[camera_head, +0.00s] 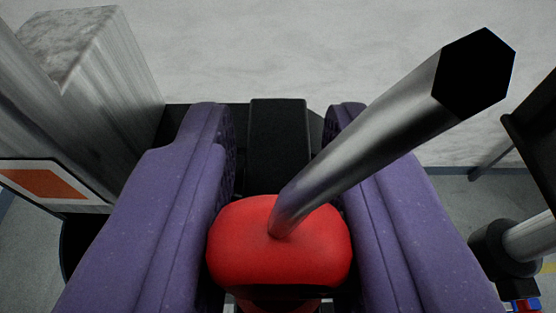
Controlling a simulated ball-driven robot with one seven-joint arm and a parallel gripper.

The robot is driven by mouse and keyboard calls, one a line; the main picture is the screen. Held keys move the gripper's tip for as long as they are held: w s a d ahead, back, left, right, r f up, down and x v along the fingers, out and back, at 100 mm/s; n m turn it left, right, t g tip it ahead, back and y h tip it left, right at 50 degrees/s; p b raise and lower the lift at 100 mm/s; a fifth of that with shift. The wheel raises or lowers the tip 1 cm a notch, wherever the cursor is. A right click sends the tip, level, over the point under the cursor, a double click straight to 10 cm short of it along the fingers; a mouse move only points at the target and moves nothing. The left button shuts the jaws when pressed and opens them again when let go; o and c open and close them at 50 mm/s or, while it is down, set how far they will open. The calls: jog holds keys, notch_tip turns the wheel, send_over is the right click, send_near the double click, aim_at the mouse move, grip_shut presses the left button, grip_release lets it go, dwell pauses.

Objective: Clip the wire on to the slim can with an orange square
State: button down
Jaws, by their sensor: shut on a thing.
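My gripper (278,112) has two purple fingers pointing away from the camera, closed around a red rounded piece (280,250). A shiny metal rod (370,140) with a black six-sided end runs from the red piece up to the right, toward the camera. A black block (279,140) sits between the fingers farther out; I cannot tell whether it belongs to the held piece. An orange square (38,183) in a white border shows at the left edge, beside a silvery upright body (105,95), left of my gripper. No wire is clearly recognisable, and the can is only partly seen.
A black part (535,130) juts in at the right edge. Below it is a black round fitting with a metal tube (527,240), and a small red and blue item (525,305) in the corner. A pale mottled surface (270,45) fills the top.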

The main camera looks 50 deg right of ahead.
jog(key=c, duration=0.8)
grip_release()
jog(key=shift+o, duration=0.2)
jog(key=v, duration=0.7)
jog(key=shift+s+a+r, duration=0.15)
jog(key=shift+s+a, duration=0.1)
jog(key=shift+a, duration=0.05)
